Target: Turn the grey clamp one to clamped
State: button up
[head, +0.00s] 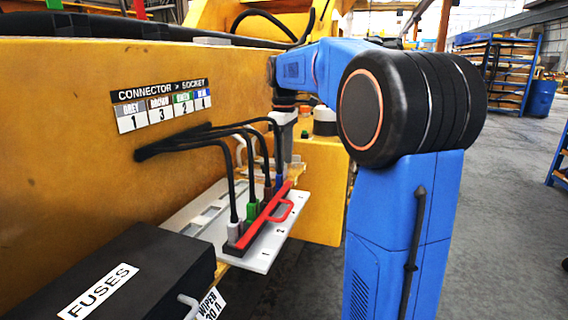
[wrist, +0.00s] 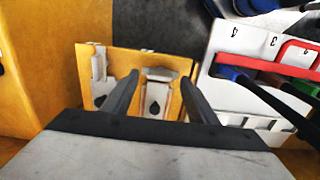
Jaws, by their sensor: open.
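In the wrist view, two light grey fittings lie on a yellow plate; one (wrist: 100,78) is at the left and one (wrist: 158,75) is in the middle, with a dark keyhole-shaped mark. I cannot tell which is the grey clamp one or how it is set. My gripper (wrist: 160,98) is open and empty, its two dark fingers on either side of the middle fitting in the picture. Whether they touch it is not clear. In the head view my gripper (head: 286,140) points down beyond the cables, and the fittings cannot be made out.
A white numbered socket panel (head: 267,250) with a red handled bar (head: 262,215) and several black cables stands close by. A black fuse box (head: 130,270) is in front at the left. A connector chart (head: 162,102) is on the yellow wall. Open floor is at the right.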

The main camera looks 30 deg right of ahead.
jog(key=shift+f, duration=0.8)
jog(key=c, duration=1.1)
jog(key=shift+o, duration=0.2)
